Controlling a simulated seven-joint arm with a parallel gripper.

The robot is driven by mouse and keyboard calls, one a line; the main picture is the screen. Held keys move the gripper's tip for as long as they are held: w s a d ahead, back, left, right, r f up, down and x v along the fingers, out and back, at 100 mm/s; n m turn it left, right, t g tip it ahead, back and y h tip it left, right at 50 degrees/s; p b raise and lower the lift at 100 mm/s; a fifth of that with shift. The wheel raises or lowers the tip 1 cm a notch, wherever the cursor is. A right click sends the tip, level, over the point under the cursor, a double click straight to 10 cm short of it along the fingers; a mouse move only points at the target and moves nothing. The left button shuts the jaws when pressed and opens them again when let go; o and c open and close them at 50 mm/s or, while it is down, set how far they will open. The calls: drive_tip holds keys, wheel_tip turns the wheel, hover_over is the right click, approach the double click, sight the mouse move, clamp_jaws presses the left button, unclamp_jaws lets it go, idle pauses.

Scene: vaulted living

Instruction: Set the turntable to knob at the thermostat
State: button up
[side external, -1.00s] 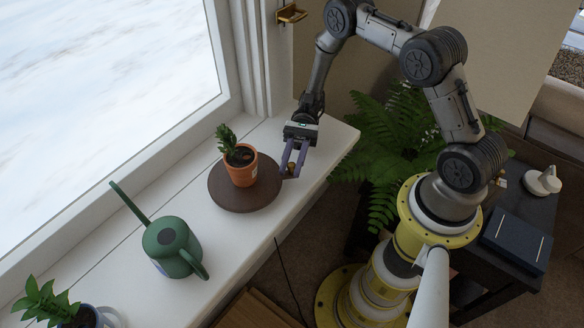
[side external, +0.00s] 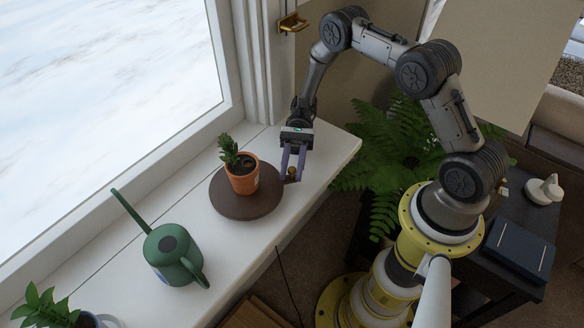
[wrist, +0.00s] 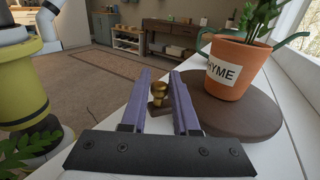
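The turntable (side external: 247,207) is a dark brown round disc on the white sill. A terracotta pot (side external: 243,182) with a plant stands upright on it; in the wrist view the pot (wrist: 230,68) is labelled THYME. A brass knob (side external: 292,173) sits on a small arm at the disc's right edge. The knob also shows in the wrist view (wrist: 158,92). My gripper (side external: 293,178) is open, its purple fingers on either side of the knob. In the wrist view gaps show between the knob and both fingers (wrist: 160,74). I cannot identify a thermostat.
A green watering can (side external: 174,256) stands left of the turntable, its spout (wrist: 292,39) behind the pot in the wrist view. Another potted plant (side external: 45,309) is at lower left. A fern (side external: 385,150) grows right of the sill. A brass fitting (side external: 292,23) is on the window frame.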

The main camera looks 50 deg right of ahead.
drive_tip(key=o, duration=0.3)
drive_tip(key=shift+w+d, duration=0.15)
drive_tip(key=shift+d, duration=0.1)
drive_tip(key=shift+v, duration=1.15)
drive_tip(key=shift+r, duration=3.5)
drive_tip(key=shift+o, duration=0.2)
